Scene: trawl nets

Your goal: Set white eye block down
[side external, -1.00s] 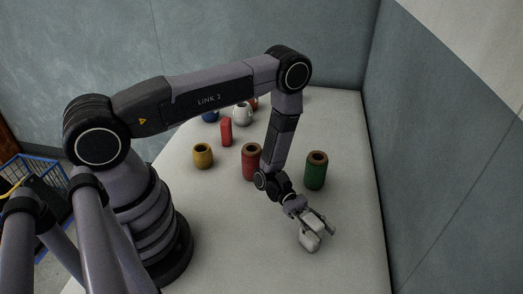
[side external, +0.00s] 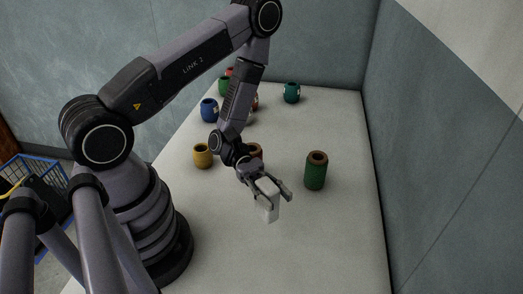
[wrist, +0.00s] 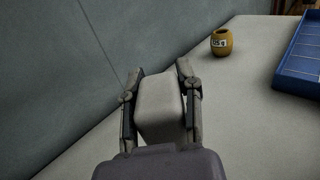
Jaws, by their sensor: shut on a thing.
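The white eye block (side external: 270,208) is a pale, box-like piece held between the fingers of my gripper (side external: 273,190). In the side view it hangs roughly upright, low over the white table; I cannot tell whether its lower end touches the surface. In the wrist view the block (wrist: 160,108) fills the space between the two fingers of my gripper (wrist: 163,72), with a finger on each side. Its eye does not show clearly in either view.
A green spool (side external: 316,172) stands right of my gripper, a yellow pot (side external: 202,156) left. A brown-topped item (side external: 257,149) is mostly hidden behind my wrist. Blue (side external: 209,109) and teal (side external: 291,93) pots stand farther back. The wrist view shows a blue tray (wrist: 300,62). The front table is clear.

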